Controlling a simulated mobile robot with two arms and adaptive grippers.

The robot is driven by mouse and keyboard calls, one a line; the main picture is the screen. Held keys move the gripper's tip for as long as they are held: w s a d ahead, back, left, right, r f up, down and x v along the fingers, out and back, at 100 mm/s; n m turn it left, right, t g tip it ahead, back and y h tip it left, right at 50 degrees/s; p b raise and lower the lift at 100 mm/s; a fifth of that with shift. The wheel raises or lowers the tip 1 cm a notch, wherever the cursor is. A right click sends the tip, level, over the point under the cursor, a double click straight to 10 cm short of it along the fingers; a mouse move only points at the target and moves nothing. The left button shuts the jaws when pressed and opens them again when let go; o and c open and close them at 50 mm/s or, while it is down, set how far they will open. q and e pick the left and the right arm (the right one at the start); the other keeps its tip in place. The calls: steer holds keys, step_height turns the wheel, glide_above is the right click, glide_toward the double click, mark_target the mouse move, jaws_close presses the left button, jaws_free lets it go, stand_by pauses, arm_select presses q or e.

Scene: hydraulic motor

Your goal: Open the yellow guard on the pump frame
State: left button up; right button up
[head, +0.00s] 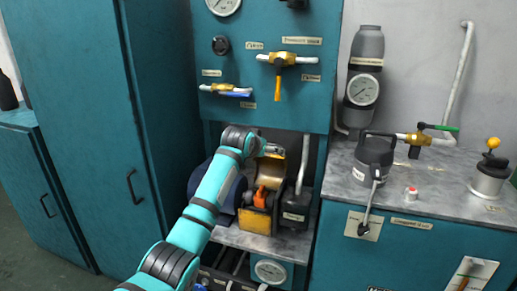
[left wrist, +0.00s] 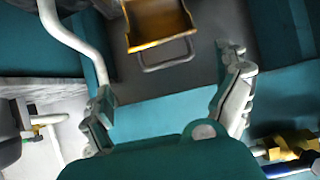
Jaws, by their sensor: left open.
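The yellow guard (head: 270,171) is on the pump frame (head: 257,219) in the recess under the teal panel, standing above an orange part (head: 265,198). In the left wrist view the guard (left wrist: 158,24) shows at the top as a yellow, tray-like cover with a grey wire handle (left wrist: 168,62) along its edge. My left gripper (head: 262,146) is at the top of the guard, partly hidden by my own arm. In the left wrist view my left gripper (left wrist: 170,76) has its fingers wide apart, with the handle between and just beyond the tips. My right gripper is not seen.
A blue motor (head: 228,190) sits left of the frame and a dark box (head: 295,205) with a pipe stands right. The teal panel (head: 265,120) with yellow valves overhangs the recess. A grey-topped counter (head: 400,190) is at right.

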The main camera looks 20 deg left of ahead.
arm_select(q)
steer(key=shift+v, duration=2.35)
steer(key=shift+d, duration=0.1)
